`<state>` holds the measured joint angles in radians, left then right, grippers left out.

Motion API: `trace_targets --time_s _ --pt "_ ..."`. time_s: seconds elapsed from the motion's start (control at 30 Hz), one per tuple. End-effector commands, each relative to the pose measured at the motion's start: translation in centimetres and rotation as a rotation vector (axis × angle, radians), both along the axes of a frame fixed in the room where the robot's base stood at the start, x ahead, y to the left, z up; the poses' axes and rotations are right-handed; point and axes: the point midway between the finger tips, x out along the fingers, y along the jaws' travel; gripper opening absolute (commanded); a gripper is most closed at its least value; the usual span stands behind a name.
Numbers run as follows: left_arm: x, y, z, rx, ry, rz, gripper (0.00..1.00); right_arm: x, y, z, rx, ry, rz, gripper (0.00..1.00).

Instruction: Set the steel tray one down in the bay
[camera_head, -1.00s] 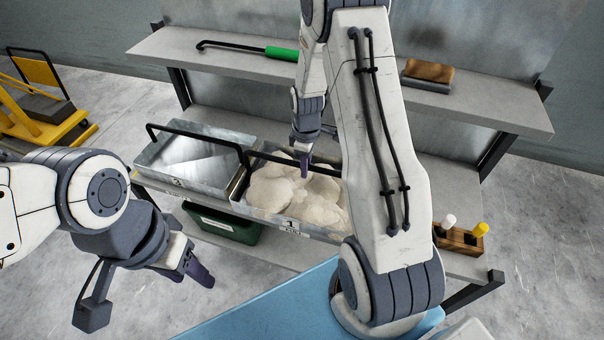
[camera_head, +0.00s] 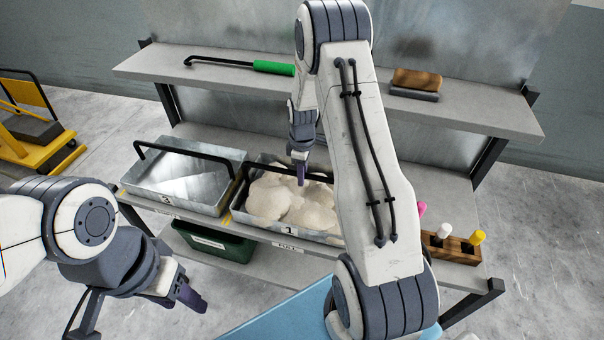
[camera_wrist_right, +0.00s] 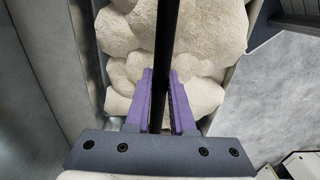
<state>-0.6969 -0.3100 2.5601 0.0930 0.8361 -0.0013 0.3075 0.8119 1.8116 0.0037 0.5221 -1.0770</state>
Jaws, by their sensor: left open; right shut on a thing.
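The steel tray one (camera_head: 262,228), with a "1" label on its front, is full of cream fluffy lumps. It is at the lower shelf, behind the "FULL" label, and looks level; I cannot tell if its base touches the shelf. My right gripper (camera_head: 301,178) is over the tray, fingers pointing down. In the right wrist view, its purple fingers (camera_wrist_right: 160,95) are shut on the tray's black handle (camera_wrist_right: 166,40), with the lumps (camera_wrist_right: 215,45) below. My right arm hides the tray's right side. My left gripper (camera_head: 188,295) is open and empty, in front of the shelf at lower left.
Steel tray three (camera_head: 185,185) stands close on the left, its black handle raised. A wooden block with coloured pegs (camera_head: 455,248) is at the right. A green bin (camera_head: 215,243) is below. The upper shelf (camera_head: 220,75) holds a green-handled tool (camera_head: 272,68) and a brush (camera_head: 416,80).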

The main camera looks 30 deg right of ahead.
Motion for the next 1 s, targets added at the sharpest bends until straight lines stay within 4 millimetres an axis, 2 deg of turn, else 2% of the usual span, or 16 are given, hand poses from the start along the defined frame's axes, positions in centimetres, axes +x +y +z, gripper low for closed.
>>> trace_targets --time_s 0.43,0.47,0.5,0.53,0.57,0.87,1.0 --pt "0.0 0.0 -0.4 0.0 0.0 0.001 0.5 0.1 0.0 -0.5 -0.001 -0.004 0.0 0.0" --pt "0.0 0.0 -0.4 0.0 0.0 0.001 0.5 0.1 0.0 -0.5 -0.001 -0.004 0.0 0.26" --pt "0.0 0.0 -0.4 0.0 0.0 0.001 0.5 0.1 0.0 -0.5 -0.001 -0.004 0.0 0.41" --pt "0.0 0.0 -0.4 0.0 0.0 0.001 0.5 0.1 0.0 -0.5 -0.001 -0.004 0.0 0.52" --pt "0.0 0.0 -0.4 0.0 0.0 0.001 0.5 0.1 0.0 -0.5 -0.001 -0.003 0.0 0.57" --pt "0.0 0.0 -0.5 0.0 0.0 0.001 0.5 0.0 0.0 -0.6 0.0 0.0 0.0 0.57" --pt "0.0 0.0 -1.0 0.0 0.0 0.001 0.5 0.1 0.0 0.5 -0.001 -0.004 0.0 0.57"
